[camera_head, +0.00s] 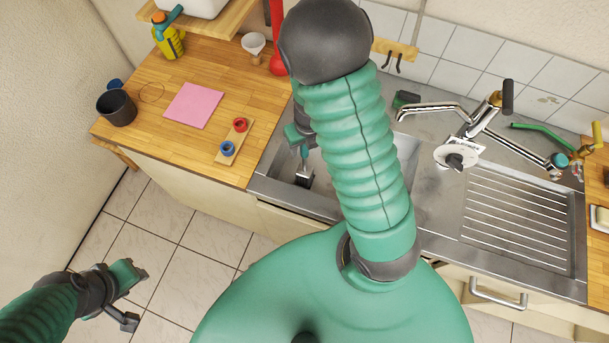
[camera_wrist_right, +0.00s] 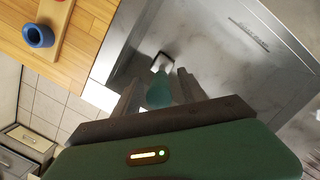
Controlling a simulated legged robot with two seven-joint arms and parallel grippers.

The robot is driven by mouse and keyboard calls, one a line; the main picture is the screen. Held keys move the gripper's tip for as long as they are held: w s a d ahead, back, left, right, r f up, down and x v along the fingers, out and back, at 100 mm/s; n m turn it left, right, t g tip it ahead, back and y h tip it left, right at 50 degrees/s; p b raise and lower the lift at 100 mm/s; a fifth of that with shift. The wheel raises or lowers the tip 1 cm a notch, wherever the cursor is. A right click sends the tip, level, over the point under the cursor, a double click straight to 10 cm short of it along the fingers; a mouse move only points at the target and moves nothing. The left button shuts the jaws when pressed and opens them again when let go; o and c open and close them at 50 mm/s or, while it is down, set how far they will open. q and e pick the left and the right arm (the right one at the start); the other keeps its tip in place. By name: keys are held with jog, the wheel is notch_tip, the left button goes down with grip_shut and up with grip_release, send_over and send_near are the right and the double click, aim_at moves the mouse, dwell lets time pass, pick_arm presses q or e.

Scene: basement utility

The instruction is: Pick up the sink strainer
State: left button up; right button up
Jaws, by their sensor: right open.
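My right gripper (camera_head: 301,143) is over the left part of the metal sink, mostly hidden behind my arm. In the right wrist view its two fingers (camera_wrist_right: 158,78) are apart. A teal-handled object with a small dark and white head (camera_wrist_right: 160,88) shows between them in the basin; I cannot tell whether they touch it. It also shows in the head view (camera_head: 304,177). A white disc with a dark knob (camera_head: 455,157) is by the tap. I cannot tell for sure which is the sink strainer. My left gripper (camera_head: 135,298) is open and empty above the floor.
The tap (camera_head: 480,118) stands behind the ribbed drainboard (camera_head: 520,225). The wooden counter (camera_head: 215,65) at left holds a dark cup (camera_head: 117,108), a pink cloth (camera_head: 194,105), a spray bottle (camera_head: 168,40), and a small board with red and blue rings (camera_head: 228,149).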

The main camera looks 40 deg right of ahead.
jog(key=shift+d, duration=0.1)
jog(key=shift+c, duration=1.4)
grip_shut()
